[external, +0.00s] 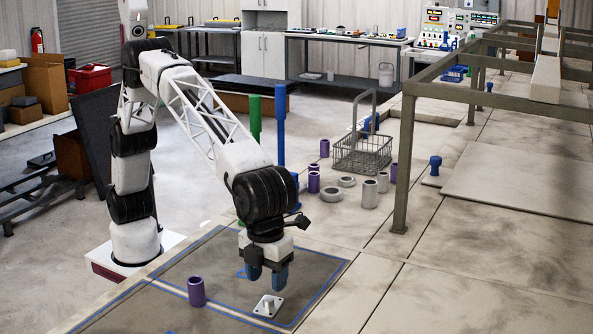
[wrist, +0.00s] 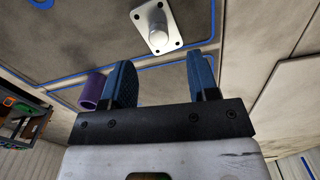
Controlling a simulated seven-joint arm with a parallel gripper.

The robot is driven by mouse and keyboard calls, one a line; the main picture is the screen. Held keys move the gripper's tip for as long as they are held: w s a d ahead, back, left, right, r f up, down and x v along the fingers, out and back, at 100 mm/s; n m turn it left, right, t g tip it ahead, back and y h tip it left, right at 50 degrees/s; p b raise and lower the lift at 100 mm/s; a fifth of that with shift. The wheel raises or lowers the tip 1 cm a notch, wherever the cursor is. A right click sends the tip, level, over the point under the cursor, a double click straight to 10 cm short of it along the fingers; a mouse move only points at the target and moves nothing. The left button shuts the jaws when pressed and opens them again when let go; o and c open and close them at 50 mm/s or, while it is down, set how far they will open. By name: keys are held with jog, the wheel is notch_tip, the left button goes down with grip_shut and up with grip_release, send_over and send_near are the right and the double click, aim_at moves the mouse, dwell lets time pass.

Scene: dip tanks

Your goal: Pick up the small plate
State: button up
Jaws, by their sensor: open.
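The small plate (external: 268,305) is a light metal square with holes at its corners and a short round post in its middle. It lies flat on the table by the blue tape line, and it also shows at the top of the wrist view (wrist: 158,27). My gripper (external: 267,278) points down with its two blue fingers apart and nothing between them. It is above the table and close to the plate. In the wrist view the plate lies beyond the fingertips (wrist: 163,58), apart from them.
A purple cylinder (external: 196,291) stands left of the plate; it also shows beside the left finger in the wrist view (wrist: 91,91). A wire basket (external: 362,155) with a tall handle, grey rings and several cylinders stand farther back. A metal frame (external: 405,165) rises at right. The front right tabletop is clear.

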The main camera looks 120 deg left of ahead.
aim_at(268, 299)
jog(key=shift+f, duration=0.2)
jog(key=shift+a+f, duration=0.1)
jog(key=shift+f, duration=2.4)
grip_shut()
jog(key=shift+r, duration=0.15)
jog(key=shift+r, duration=1.65)
jog(key=s+a, duration=0.2)
jog(key=s, duration=0.2)
jog(key=s+a+r, duration=0.1)
jog(key=s+a, duration=0.1)
jog(key=s, duration=0.3)
jog(key=s+a, duration=0.3)
jog(key=s, duration=0.2)
jog(key=shift+s+r, duration=0.2)
jog(key=shift+r, duration=0.05)
